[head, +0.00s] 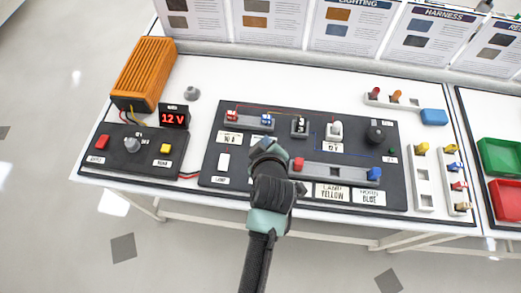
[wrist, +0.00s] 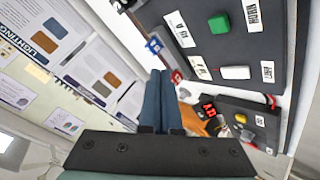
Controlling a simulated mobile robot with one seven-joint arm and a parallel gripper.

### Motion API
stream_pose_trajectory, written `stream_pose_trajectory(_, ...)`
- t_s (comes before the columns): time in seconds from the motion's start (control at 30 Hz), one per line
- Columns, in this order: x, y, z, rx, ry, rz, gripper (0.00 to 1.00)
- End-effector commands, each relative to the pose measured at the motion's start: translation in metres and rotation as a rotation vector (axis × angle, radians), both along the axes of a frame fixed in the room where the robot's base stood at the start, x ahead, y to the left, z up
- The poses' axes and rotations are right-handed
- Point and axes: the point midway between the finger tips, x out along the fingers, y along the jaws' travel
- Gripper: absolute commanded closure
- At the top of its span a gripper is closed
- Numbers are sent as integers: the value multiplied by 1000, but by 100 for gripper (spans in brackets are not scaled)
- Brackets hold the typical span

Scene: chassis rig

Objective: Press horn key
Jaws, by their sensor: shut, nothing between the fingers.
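In the wrist view a green key (wrist: 218,23) sits on the black panel (wrist: 203,46), beside a white label reading HORN (wrist: 253,15). A white key (wrist: 235,72) with its own label lies on the same panel; it also shows in the head view (head: 224,162). My gripper (head: 268,148) is shut and empty, over the middle of the panel in the head view, where it and my arm hide the green key. In the wrist view my closed blue fingers (wrist: 160,73) are left of and below the green key, apart from it in the picture.
Fuse holders (head: 249,119) stand behind my gripper. A grey bar with red and blue ends (head: 335,172) lies to its right. An orange power unit (head: 145,73) and a 12 V display (head: 173,116) are at left. Green (head: 502,155) and red (head: 507,198) bins are far right.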

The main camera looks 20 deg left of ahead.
Motion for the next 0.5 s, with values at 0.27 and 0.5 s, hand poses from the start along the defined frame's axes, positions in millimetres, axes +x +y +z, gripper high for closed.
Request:
stream_pose_trajectory(0.27, -20, 4, 5, -35, 56, 48, 100)
stream_pose_trajectory(0.5, -22, 4, 2, -38, 60, 51, 100)
